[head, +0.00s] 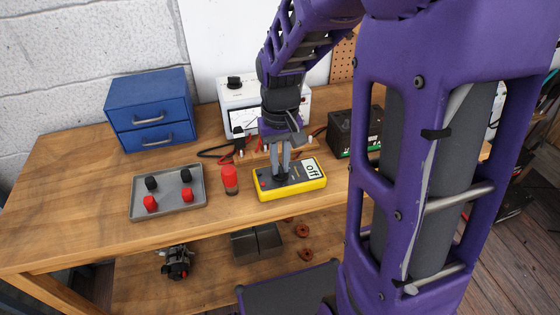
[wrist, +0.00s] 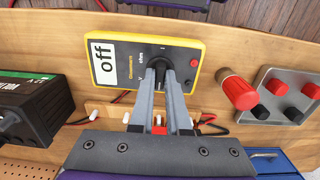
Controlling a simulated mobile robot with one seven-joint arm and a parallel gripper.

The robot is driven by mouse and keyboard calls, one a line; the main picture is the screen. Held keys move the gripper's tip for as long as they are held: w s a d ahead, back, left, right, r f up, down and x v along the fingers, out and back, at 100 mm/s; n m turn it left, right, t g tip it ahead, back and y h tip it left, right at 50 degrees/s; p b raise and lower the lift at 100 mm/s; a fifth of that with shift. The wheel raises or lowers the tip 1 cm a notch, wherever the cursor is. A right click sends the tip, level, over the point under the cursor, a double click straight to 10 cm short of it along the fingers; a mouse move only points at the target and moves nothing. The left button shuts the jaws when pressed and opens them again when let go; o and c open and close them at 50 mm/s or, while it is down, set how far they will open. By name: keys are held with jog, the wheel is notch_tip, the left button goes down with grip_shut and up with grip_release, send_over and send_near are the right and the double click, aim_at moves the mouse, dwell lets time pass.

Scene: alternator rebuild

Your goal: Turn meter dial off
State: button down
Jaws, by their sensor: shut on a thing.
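The yellow-rimmed meter (head: 290,180) lies on the wooden bench, and its display (head: 312,170) reads "off". My gripper (head: 281,174) points down onto the meter's face. In the wrist view the meter (wrist: 133,62) shows its display (wrist: 102,63), also reading "off". There my gripper (wrist: 160,72) has its fingertips closed around the black dial (wrist: 158,64). The fingers hide part of the dial, so its exact pointer position is hard to tell.
A red cylinder (head: 230,180) stands just left of the meter, beside a grey tray (head: 135,206) with red and black caps. A blue drawer box (head: 150,108), a white instrument (head: 238,98) and a black battery (head: 345,133) stand behind. The bench front left is clear.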

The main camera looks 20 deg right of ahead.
aim_at(280, 167)
jog(key=c, duration=0.9)
grip_release()
jog(key=shift+r, duration=0.1)
notch_tip(280, 167, up, 17)
jog(key=p, duration=0.3)
jog(key=shift+r, duration=0.1)
